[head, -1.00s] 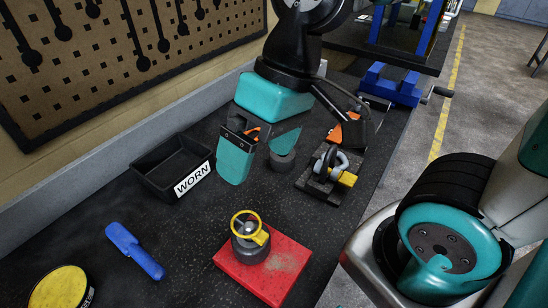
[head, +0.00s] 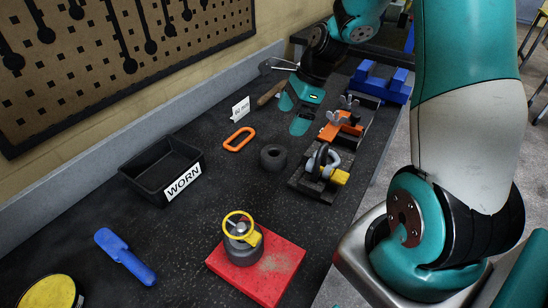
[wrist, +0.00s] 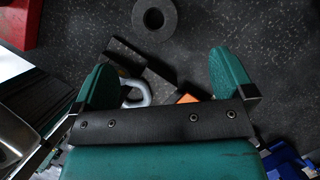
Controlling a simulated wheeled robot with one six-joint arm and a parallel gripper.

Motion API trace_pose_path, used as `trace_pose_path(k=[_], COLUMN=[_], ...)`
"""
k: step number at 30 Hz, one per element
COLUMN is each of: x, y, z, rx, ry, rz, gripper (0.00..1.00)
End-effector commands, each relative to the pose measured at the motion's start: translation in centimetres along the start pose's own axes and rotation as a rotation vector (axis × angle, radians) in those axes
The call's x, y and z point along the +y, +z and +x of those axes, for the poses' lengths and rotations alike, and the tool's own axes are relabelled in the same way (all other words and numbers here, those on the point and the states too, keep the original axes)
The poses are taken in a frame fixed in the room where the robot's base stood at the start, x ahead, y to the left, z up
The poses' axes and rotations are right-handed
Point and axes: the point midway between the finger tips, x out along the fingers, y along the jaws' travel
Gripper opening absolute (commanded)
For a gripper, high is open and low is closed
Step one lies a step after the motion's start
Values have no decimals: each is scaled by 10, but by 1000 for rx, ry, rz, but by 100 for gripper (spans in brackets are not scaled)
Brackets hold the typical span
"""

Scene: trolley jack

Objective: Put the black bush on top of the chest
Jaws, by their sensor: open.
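The black bush (head: 273,158) is a short thick ring standing on the dark bench, with its hole facing up. It also shows at the top of the wrist view (wrist: 154,17). The flat red block (head: 282,262), perhaps the chest, lies at the front of the bench; a red edge shows in the wrist view (wrist: 18,20). A grey knob-like part with a yellow ring (head: 242,238) stands on it. My gripper (head: 295,112) is open and empty, behind and right of the bush, apart from it. In the wrist view my fingers (wrist: 163,72) are spread wide.
A black plate with a grey shackle (head: 322,172) sits just right of the bush. An orange clamp (head: 341,128) and blue vise (head: 383,82) stand behind. An orange link (head: 239,139), the WORN bin (head: 163,165) and a blue tool (head: 125,256) lie left. Bench between bush and red block is clear.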

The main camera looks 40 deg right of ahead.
Motion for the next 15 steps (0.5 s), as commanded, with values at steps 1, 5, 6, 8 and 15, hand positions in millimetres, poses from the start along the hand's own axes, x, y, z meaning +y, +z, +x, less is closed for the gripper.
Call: trace_pose_path(k=[1, 5, 6, 8, 15], x=[1, 2, 1, 1, 3], y=[0, 1, 1, 1, 1], z=[13, 40, 47, 55, 72], rx=[-1, 0, 1, 0, 0], ry=[7, 6, 5, 3, 3], rz=[-1, -2, -2, -2, -3], gripper=[100, 100, 100, 100, 100])
